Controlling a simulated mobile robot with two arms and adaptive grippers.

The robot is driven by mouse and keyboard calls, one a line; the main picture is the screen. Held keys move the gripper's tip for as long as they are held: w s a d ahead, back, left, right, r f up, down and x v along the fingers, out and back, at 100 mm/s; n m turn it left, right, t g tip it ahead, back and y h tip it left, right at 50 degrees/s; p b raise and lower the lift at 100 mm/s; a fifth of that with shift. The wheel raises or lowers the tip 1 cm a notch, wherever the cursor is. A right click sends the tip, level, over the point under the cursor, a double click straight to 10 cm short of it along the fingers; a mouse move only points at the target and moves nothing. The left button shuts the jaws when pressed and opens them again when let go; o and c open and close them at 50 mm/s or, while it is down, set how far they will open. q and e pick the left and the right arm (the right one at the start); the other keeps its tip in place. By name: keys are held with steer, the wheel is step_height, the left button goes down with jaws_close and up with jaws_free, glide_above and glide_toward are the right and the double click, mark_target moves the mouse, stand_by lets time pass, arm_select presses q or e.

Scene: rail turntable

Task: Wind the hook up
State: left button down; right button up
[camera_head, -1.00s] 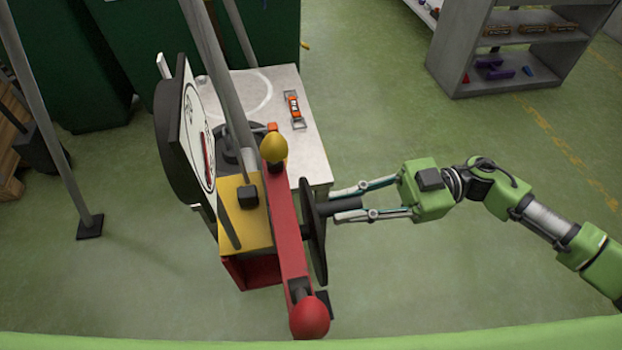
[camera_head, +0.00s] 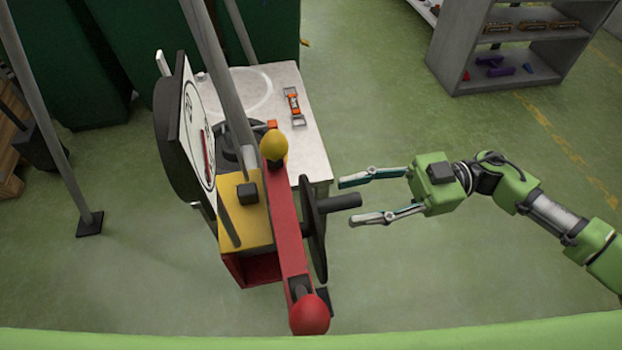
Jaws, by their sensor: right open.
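A black crank wheel (camera_head: 316,232) stands edge-on at the right side of a red and yellow machine. A dark handle (camera_head: 344,202) sticks out from it to the right. My right gripper (camera_head: 348,201) is open, with its two fingers pointing left. The fingertips lie near the outer end of the handle, one on the upper side and one on the lower side in the picture. It holds nothing. The hook is not identifiable in view. My left gripper is not in view.
The machine has a red beam (camera_head: 285,225) with a yellow knob (camera_head: 273,147) and a red knob (camera_head: 310,314). A white table (camera_head: 310,150) carries an orange item (camera_head: 293,104). A grey shelf (camera_head: 480,60) stands at upper right. Floor around my right arm is clear.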

steer(key=shift+w+d+b, duration=0.15)
steer(key=shift+w+d, duration=0.05)
steer(key=shift+d, duration=0.85)
steer(key=shift+w+d+b, duration=0.15)
steer(key=shift+w+d, duration=0.05)
steer(key=shift+d, duration=0.8)
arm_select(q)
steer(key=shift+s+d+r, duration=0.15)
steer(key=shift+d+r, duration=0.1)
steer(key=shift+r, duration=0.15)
arm_select(e)
steer(key=shift+w+d, duration=0.15)
steer(key=shift+d, duration=0.6)
